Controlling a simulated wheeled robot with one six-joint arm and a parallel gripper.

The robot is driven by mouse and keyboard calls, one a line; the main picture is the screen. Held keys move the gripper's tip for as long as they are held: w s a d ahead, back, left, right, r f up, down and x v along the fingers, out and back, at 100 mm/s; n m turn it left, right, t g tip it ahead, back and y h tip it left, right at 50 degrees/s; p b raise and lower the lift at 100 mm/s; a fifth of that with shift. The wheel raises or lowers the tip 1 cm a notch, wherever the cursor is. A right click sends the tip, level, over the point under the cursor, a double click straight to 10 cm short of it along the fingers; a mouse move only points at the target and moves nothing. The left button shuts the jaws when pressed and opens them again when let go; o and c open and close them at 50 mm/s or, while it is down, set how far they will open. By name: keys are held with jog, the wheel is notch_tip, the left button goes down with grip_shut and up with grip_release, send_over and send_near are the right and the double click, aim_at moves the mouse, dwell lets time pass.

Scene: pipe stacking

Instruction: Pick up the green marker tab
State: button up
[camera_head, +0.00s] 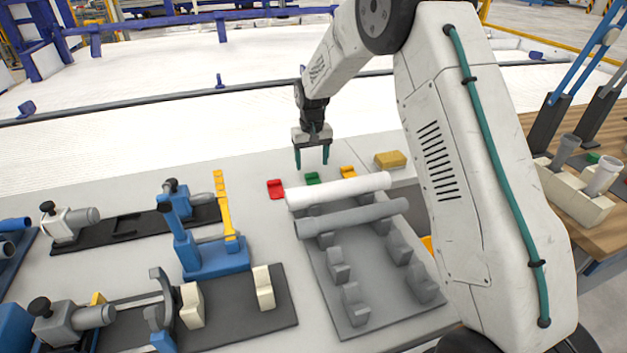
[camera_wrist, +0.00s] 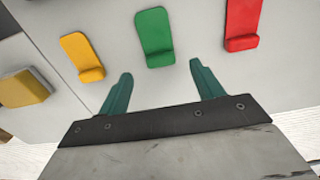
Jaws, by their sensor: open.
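The green marker tab (camera_head: 312,178) lies on the grey table between a red tab (camera_head: 276,189) and a yellow tab (camera_head: 348,172), just behind the white pipe. In the wrist view the green tab (camera_wrist: 154,37) lies ahead of the gap between my fingertips, with the yellow tab (camera_wrist: 82,57) to its left and the red tab (camera_wrist: 243,24) to its right. My gripper (camera_head: 312,158) points down above the table behind the tabs. Its two teal fingers are apart with nothing between them, and it also shows in the wrist view (camera_wrist: 161,72).
A white pipe (camera_head: 340,190) and a grey pipe (camera_head: 350,218) lie across a dark grey rack (camera_head: 345,300) in front of the tabs. A yellow block (camera_head: 390,159) sits right of the tabs. A blue fixture (camera_head: 215,257) with a yellow upright stands to the left.

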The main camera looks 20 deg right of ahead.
aim_at(312, 174)
notch_tip(312, 174, down, 4)
jog(key=shift+s+f, duration=0.15)
jog(key=c, duration=1)
jog(key=shift+c, duration=0.2)
notch_tip(312, 174, up, 18)
